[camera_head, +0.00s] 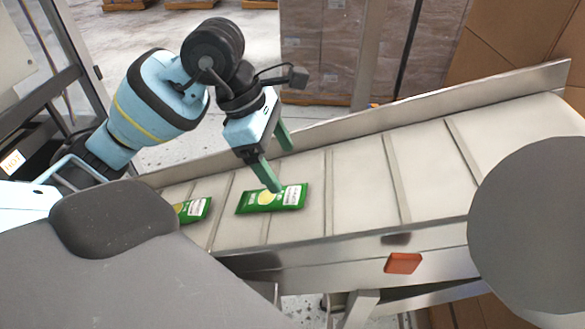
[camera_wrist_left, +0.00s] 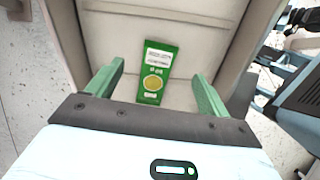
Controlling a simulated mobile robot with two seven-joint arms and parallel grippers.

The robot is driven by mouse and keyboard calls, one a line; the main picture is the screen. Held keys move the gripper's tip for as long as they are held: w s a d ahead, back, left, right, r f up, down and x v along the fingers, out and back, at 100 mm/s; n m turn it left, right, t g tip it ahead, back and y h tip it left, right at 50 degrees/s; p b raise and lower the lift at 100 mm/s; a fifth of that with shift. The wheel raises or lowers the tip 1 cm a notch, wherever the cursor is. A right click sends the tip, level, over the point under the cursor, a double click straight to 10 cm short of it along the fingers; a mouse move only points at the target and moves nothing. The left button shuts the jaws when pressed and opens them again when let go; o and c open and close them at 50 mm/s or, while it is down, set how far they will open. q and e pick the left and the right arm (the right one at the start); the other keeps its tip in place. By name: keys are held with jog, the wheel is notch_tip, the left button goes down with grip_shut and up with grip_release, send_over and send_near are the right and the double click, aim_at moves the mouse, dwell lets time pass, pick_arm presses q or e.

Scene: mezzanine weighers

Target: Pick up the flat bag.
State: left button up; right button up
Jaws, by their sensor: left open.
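A flat green bag (camera_head: 272,199) with a yellow round mark and a white label lies on the pale conveyor belt (camera_head: 358,190). My left gripper (camera_head: 281,166) is open above the belt, with its green fingers over and behind the bag in the head view. In the left wrist view the bag (camera_wrist_left: 155,75) lies beyond the fingertips, between the lines of the two open fingers (camera_wrist_left: 158,85). Nothing is held. A second green bag (camera_head: 193,209) lies farther left on the belt, partly hidden by my own body. My right gripper is not in view.
The belt has raised cross ribs (camera_head: 397,180) and a metal side rail (camera_head: 440,108) along its far edge. An orange-red piece (camera_head: 403,263) sits on the near side frame. Wrapped stacked boxes (camera_head: 320,45) stand behind. The belt right of the bag is clear.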

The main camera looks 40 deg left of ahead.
aim_at(294, 195)
pick_arm(q)
jog(key=shift+w, duration=0.15)
jog(key=shift+s, duration=0.25)
jog(key=shift+s+d+f, duration=0.1)
jog(key=shift+f, duration=0.15)
jog(key=shift+x, duration=0.85)
jog(key=shift+f, duration=0.45)
jog(key=x, duration=0.3)
jog(key=shift+f, duration=0.25)
jog(key=shift+w+f, duration=0.25)
jog(key=shift+f, duration=0.35)
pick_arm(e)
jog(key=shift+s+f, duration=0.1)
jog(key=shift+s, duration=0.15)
